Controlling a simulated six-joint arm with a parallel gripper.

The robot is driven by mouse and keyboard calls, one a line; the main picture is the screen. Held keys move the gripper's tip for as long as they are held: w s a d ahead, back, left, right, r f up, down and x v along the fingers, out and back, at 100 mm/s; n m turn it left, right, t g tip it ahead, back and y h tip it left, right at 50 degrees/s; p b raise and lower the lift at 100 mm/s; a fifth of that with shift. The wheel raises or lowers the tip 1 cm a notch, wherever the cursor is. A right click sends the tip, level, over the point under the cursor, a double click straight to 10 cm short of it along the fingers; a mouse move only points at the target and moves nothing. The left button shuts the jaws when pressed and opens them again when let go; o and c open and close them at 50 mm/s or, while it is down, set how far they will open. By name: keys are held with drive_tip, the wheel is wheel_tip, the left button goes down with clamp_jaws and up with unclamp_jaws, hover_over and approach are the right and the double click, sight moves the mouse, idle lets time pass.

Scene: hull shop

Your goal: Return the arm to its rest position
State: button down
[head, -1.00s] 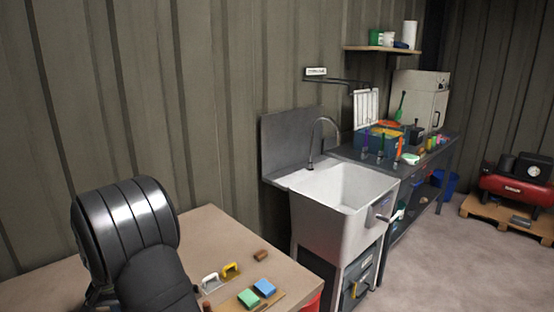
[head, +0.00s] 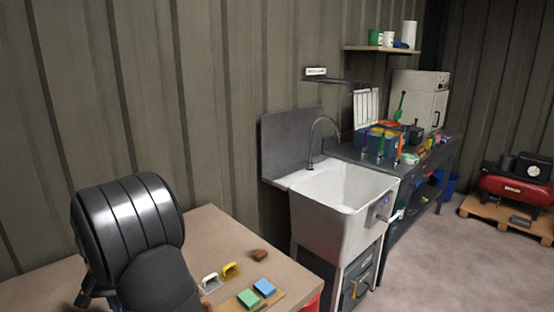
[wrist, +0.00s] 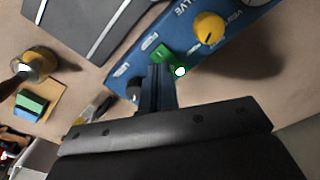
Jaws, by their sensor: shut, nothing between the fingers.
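My gripper (wrist: 155,75) shows in the wrist view with its dark fingers together and nothing held between them. The fingertips are close to a green part (wrist: 165,58) on a blue panel (wrist: 130,78); I cannot tell whether they touch it. A small white light or spot shows beside the green part. The panel also carries a yellow knob (wrist: 208,28) and white lettering. In the head view, my own dark banded arm link stands at the lower left and hides part of the table. My gripper is out of that view.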

wheel_tip(320, 180, down, 3)
drive_tip(key=s+a+r+n+t+h, duration=0.1)
drive_tip(key=s+a+r+n+t, duration=0.15)
drive_tip(key=r, duration=0.55)
drive_tip(key=s+a+r+n+t+h, duration=0.1)
drive_tip(key=s+a+r+n, duration=0.25)
drive_tip(key=r, duration=0.45)
wheel_tip(320, 180, down, 5)
drive_tip(key=w+d, duration=0.2)
drive_tip(key=shift+w, duration=0.4)
